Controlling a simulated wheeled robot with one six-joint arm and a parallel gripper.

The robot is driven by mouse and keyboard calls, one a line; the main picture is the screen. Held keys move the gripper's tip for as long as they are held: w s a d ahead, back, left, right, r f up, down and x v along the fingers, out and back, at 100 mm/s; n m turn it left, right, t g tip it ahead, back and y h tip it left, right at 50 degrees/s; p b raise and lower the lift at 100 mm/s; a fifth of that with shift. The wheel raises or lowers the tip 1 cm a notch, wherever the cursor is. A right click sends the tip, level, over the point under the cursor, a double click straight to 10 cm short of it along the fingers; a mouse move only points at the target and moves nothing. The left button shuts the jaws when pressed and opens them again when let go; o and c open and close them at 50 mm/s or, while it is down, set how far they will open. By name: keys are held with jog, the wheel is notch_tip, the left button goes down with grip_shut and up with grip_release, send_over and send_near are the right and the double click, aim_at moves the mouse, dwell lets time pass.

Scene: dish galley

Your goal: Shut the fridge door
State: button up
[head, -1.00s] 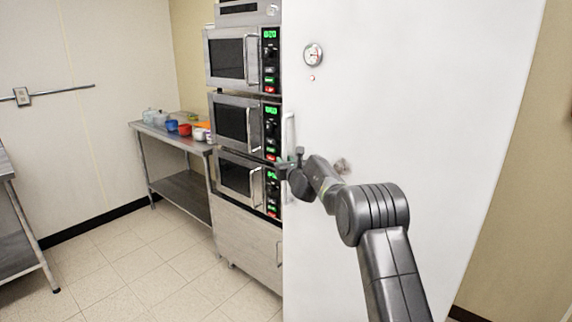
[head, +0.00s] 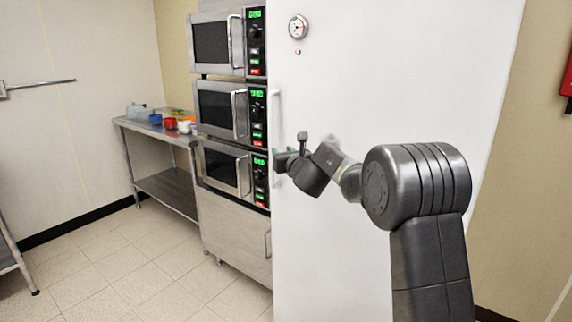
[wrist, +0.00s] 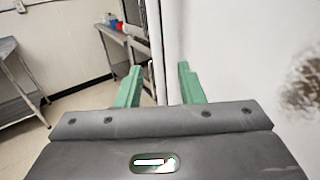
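The fridge door (head: 400,90) is a tall white panel filling the middle of the head view, with a round dial and a small red light near its upper left. A pale upright handle (head: 276,115) runs along its left edge. No fridge interior or gap shows, so I cannot tell how far the door stands open. My gripper (head: 281,161) is at the door's left edge, at the handle's lower part. In the wrist view its green fingers (wrist: 160,82) are apart, with the door's white edge running behind and between them. I cannot tell whether they touch the handle.
A stack of microwaves (head: 222,110) stands just left of the door, above a steel cabinet (head: 232,240). A steel table (head: 160,132) with coloured cups is further left. The tiled floor (head: 130,275) at the left is clear. A red object (head: 567,80) is on the right wall.

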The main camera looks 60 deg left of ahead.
jog(key=shift+b+v, duration=0.35)
jog(key=shift+v, duration=0.85)
jog(key=p, duration=0.7)
send_near(275, 143)
jog(key=s+a+r, duration=0.1)
jog(key=a+r, duration=0.1)
jog(key=a, duration=0.2)
jog(key=shift+p+x, duration=0.8)
jog(key=shift+p, duration=0.1)
